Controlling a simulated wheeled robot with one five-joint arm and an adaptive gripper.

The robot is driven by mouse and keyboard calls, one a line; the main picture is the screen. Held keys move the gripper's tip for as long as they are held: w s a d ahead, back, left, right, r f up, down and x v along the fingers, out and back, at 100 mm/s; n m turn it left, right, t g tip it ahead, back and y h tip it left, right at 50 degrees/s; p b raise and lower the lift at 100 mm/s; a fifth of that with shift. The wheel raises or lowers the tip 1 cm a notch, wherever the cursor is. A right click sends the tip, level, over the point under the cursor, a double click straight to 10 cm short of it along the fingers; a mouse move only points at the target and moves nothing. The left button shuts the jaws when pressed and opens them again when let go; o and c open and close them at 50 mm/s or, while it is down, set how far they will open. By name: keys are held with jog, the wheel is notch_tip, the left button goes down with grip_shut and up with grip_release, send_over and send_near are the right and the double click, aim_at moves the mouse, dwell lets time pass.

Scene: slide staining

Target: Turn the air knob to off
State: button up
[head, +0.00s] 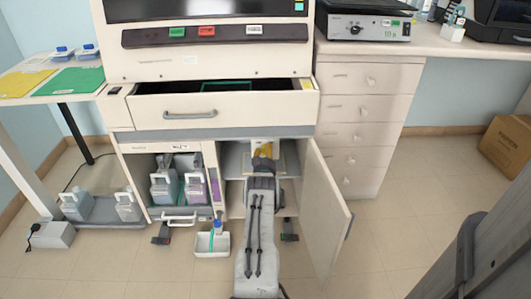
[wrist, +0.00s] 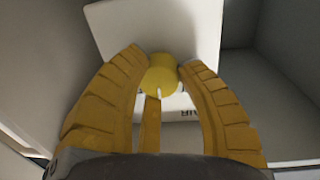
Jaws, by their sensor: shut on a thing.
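The air knob (wrist: 161,76) is a yellow round knob with a pale mark on its face, seen in the wrist view in front of a white plate (wrist: 205,30). Part of a label, which seems to end in "IR", shows on the plate below it. My gripper (wrist: 163,70) has its two ribbed yellow fingers on either side of the knob, shut on it. In the head view my arm reaches into the open lower compartment (head: 233,160), and my gripper (head: 263,151) is at its back. The knob is hidden there.
The compartment's door (head: 325,205) stands open on the right of my arm. Bottles (head: 165,185) stand in the bay to the left. A white tray (head: 212,243) with a small bottle is on the floor. A drawer (head: 210,103) above is open.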

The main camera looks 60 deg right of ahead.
jog(key=n+b, duration=0.1)
jog(key=b, duration=0.2)
jog(key=shift+w+f, duration=0.1)
jog(key=shift+f, duration=0.25)
jog(key=shift+r+b, duration=0.2)
jog(key=shift+b, duration=0.45)
jog(key=o, duration=1.2)
jog(key=shift+a, duration=0.1)
jog(key=v, duration=1.2)
